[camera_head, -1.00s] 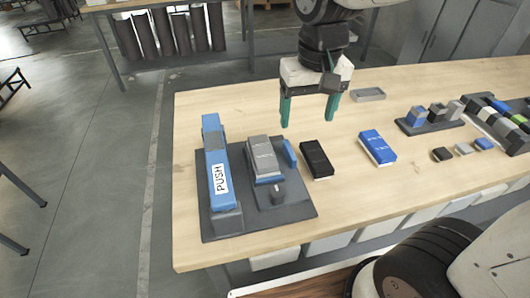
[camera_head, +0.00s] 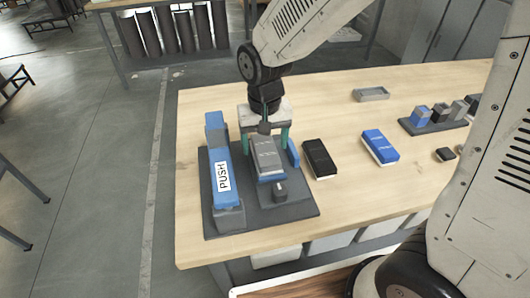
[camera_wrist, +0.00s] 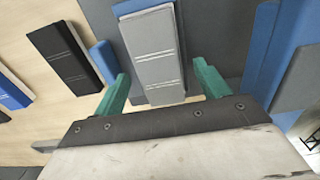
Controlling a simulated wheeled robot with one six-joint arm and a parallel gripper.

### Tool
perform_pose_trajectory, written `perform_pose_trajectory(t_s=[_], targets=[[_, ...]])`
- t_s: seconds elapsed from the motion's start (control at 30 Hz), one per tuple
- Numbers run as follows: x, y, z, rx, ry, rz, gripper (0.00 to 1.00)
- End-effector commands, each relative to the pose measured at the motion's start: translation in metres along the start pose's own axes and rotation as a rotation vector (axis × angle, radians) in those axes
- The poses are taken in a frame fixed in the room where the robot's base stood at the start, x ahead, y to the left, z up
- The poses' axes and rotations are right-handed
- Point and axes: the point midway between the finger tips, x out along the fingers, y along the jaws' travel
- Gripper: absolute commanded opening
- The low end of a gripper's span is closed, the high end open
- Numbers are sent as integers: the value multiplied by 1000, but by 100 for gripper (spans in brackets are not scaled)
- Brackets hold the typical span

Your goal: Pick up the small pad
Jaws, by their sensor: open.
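A grey pad (camera_head: 265,155) with pale lines sits on a blue base on the dark fixture plate (camera_head: 290,207). In the wrist view the grey pad (camera_wrist: 155,55) lies between my two teal fingers. My gripper (camera_head: 265,142) is open and empty, at the far end of the grey pad; it also shows in the wrist view (camera_wrist: 161,72). A black pad (camera_head: 319,158) and a blue pad (camera_head: 380,146) lie on the table to the right. I cannot tell from the pictures which one is called small.
A blue bar marked PUSH (camera_head: 222,176) stands left of the grey pad. A small blue upright (camera_head: 293,153) stands close on its right, and a dark knob (camera_head: 279,191) in front. A grey tray (camera_head: 371,94) lies at the back. Small blocks (camera_head: 445,153) sit at the right.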

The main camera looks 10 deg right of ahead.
Motion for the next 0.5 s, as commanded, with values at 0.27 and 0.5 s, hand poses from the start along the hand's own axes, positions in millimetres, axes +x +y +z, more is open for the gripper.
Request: perform_pose_trajectory(t_s=[0.27, 0.5], targets=[[4, 0, 0, 0, 0, 0, 75], [4, 0, 0, 0, 0, 0, 18]])
